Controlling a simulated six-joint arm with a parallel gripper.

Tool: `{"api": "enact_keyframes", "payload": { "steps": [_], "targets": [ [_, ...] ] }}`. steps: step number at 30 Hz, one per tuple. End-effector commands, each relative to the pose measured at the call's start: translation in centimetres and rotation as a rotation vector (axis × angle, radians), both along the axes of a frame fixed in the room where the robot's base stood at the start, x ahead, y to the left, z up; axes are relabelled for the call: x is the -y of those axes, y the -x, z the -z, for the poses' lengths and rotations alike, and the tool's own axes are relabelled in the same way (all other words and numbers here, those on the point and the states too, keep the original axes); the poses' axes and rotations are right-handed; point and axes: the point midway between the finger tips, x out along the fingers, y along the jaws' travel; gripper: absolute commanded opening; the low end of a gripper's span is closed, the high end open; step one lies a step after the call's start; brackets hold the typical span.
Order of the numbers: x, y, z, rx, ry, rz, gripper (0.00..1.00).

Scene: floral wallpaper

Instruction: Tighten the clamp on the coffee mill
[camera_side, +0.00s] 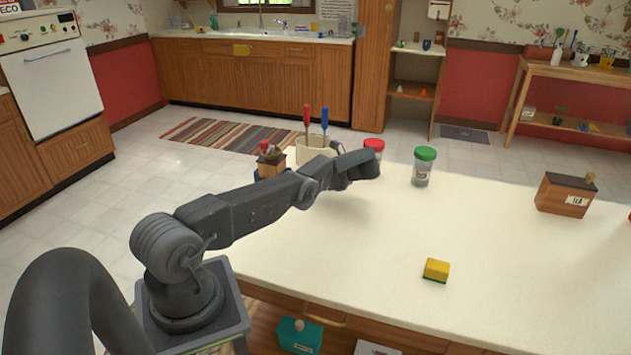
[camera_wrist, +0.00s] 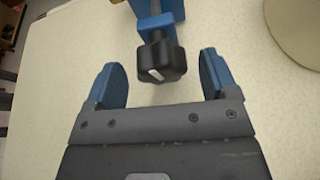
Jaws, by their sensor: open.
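The coffee mill (camera_side: 271,164) stands at the table's far left edge in the side view, a small wooden box with a blue part low down, partly hidden behind my arm. In the wrist view its blue clamp (camera_wrist: 170,9) shows at the top, with a metal screw ending in a black knob (camera_wrist: 161,62) with a white mark. My gripper (camera_wrist: 163,72) is open, its two blue fingers on either side of the knob's near end with gaps at both sides. The knob looks untouched. The fingers cannot be made out in the side view.
A cream holder (camera_side: 315,150) with red and blue-handled tools stands near the mill. A red-lidded jar (camera_side: 373,147) and a green-lidded jar (camera_side: 423,168) are behind and right of my arm. A wooden box (camera_side: 565,195) and yellow sponge (camera_side: 436,269) lie farther right. The table's middle is clear.

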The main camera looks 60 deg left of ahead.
Motion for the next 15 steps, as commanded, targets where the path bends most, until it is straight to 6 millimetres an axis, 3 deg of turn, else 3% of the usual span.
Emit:
{"api": "enact_keyframes", "payload": {
  "steps": [15],
  "targets": [
    [0.4,-0.4,-2.5,0.000,0.000,-0.001,0.79]
  ]
}}
